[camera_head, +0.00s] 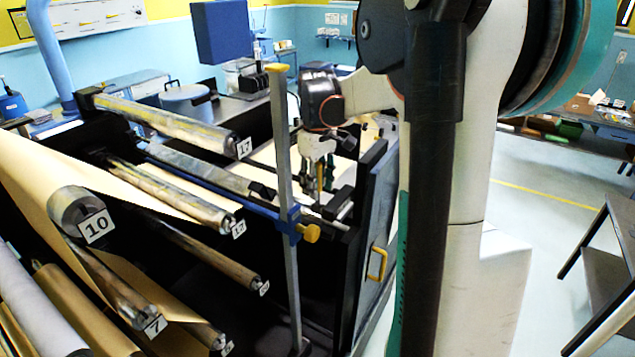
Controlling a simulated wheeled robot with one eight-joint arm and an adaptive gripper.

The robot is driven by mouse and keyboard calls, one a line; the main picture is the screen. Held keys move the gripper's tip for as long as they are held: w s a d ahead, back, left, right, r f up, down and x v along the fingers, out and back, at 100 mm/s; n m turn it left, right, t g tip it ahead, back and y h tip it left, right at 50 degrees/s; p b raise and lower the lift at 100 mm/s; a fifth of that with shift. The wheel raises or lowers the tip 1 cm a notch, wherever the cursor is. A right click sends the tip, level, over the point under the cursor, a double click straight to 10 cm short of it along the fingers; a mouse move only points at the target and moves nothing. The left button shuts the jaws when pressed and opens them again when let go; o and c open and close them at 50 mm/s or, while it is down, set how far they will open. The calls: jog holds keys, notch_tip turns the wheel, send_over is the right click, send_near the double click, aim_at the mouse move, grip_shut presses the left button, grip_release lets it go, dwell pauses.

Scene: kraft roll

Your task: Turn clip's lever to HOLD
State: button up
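My gripper (318,184) points down over the far right end of the roll machine, beyond the upright metal post. Its fingers are small and dark here, so I cannot tell whether they are open or shut. No clip, lever or HOLD marking can be made out for sure; the area under the gripper is small and partly hidden by the post and my arm. A blue clamp (291,222) with a yellow knob (312,233) sits on the post, nearer than the gripper. I cannot tell whether it belongs to the clip.
The metal post (284,150) stands in front of the gripper. Numbered rollers, such as roller 17 (170,122) and roller 10 (72,207), carry kraft paper at left. A dark side panel with a yellow handle (377,263) is at right. Open floor (540,215) lies beyond my arm.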

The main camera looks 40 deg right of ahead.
grip_shut()
